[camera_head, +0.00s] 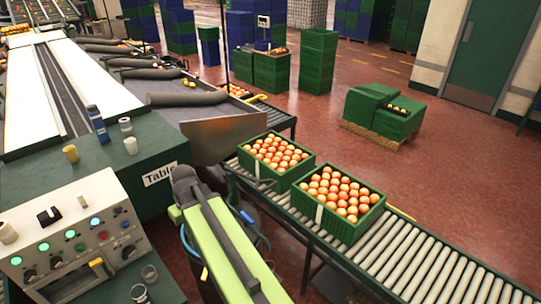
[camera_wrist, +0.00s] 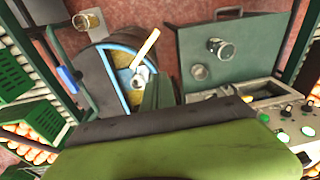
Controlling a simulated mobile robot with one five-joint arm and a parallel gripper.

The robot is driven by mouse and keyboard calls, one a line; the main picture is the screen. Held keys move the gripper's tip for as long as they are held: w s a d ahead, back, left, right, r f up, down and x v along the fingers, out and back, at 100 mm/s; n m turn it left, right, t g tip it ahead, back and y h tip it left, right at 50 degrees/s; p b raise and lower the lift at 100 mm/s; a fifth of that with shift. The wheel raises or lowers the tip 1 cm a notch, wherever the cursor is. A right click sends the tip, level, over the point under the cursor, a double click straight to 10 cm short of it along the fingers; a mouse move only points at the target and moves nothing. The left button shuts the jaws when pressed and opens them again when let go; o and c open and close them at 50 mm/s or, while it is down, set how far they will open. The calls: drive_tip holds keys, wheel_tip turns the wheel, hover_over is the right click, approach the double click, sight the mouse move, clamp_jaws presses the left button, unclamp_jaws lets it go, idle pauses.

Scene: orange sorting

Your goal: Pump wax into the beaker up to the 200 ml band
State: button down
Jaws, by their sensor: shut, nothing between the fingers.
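A dark drum with a blue rim (camera_wrist: 118,80) shows in the wrist view, with a pale pump fitting and a yellow-white lever (camera_wrist: 146,47) on top. A clear cup (camera_wrist: 220,48) stands on a dark green surface to its right. Another glass vessel (camera_wrist: 88,20) at upper left looks brownish inside; I cannot read bands on either. In the head view two small glass vessels (camera_head: 149,273) stand at bottom left. My gripper (camera_wrist: 157,92) is shut and empty, seen as a dark green shape in front of the drum; I cannot tell whether it touches it.
A control panel (camera_head: 75,240) with lit buttons stands at left. Two green crates of oranges (camera_head: 347,228) sit on the roller conveyor (camera_head: 420,262) at right. A yellow cup (camera_head: 71,153), a white cup and a blue bottle stand on the table.

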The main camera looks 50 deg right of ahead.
drive_tip(key=d+r+t+p, duration=0.15)
drive_tip(key=d+r, duration=0.25)
drive_tip(key=d, duration=0.5)
drive_tip(key=d+r+p, duration=0.3)
drive_tip(key=d+r, duration=0.1)
drive_tip(key=d, duration=0.4)
wheel_tip(320, 180, up, 4)
drive_tip(key=t+p, duration=0.2)
drive_tip(key=p, duration=0.2)
hover_over(270, 186)
drive_tip(key=shift+m+g+h, duration=0.25)
drive_tip(key=shift+m+h, duration=0.05)
drive_tip(key=shift+h, duration=0.1)
wheel_tip(270, 186, down, 7)
drive_tip(key=b, duration=0.7)
drive_tip(key=shift+a+r, duration=0.1)
drive_tip(key=shift+r, duration=0.1)
wheel_tip(270, 186, down, 16)
drive_tip(key=b, duration=1.6)
wheel_tip(270, 186, up, 17)
drive_tip(key=p, duration=1.6)
drive_tip(key=shift+s+f+p, duration=0.15)
drive_tip(key=shift+p, duration=0.2)
drive_tip(key=shift+w+f, duration=0.2)
drive_tip(key=shift+f, duration=0.15)
